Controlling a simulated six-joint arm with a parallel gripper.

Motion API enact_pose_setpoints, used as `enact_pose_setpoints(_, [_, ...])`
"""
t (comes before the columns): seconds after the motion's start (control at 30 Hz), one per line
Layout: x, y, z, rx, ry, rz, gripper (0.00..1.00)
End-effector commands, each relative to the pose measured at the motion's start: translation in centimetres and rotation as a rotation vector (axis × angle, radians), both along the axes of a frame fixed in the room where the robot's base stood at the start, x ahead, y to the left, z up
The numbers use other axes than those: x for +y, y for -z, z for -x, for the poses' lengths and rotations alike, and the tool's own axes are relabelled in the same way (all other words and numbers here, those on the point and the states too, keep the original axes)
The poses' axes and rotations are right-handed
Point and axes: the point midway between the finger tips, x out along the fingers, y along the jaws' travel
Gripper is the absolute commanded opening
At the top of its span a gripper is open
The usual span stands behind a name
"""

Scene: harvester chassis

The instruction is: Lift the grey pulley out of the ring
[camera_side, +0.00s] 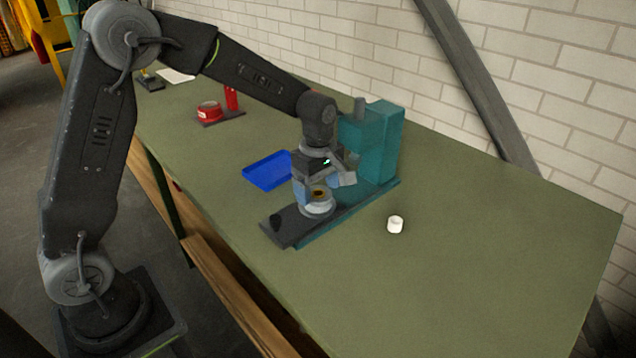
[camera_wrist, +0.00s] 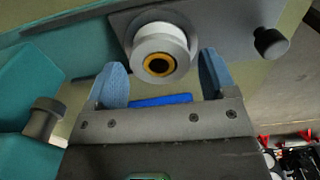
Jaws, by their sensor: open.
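The grey pulley (camera_wrist: 178,46), a round disc with an orange-and-black hub, sits in front of a white ring (camera_wrist: 149,34) in the wrist view. In the side view, the pulley (camera_side: 318,194) shows small and partly hidden by my gripper (camera_side: 316,196), above the pale ring (camera_side: 317,209) on the dark plate. My gripper (camera_wrist: 162,70) is open. Its two blue fingers stand on the left and right of the pulley in the wrist view, with gaps visible on both sides. How deep the pulley sits in the ring is hard to tell.
A teal machine block (camera_side: 378,140) stands right behind my gripper. A blue tray (camera_side: 267,171) lies to the left, a white cylinder (camera_side: 395,224) to the right. A red part (camera_side: 209,110) is farther back.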

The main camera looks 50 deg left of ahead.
Motion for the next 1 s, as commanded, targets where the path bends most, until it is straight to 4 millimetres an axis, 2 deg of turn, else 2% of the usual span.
enact_pose_setpoints(1.0, [0.0,2.4,0.0,0.000,0.000,0.000,0.78])
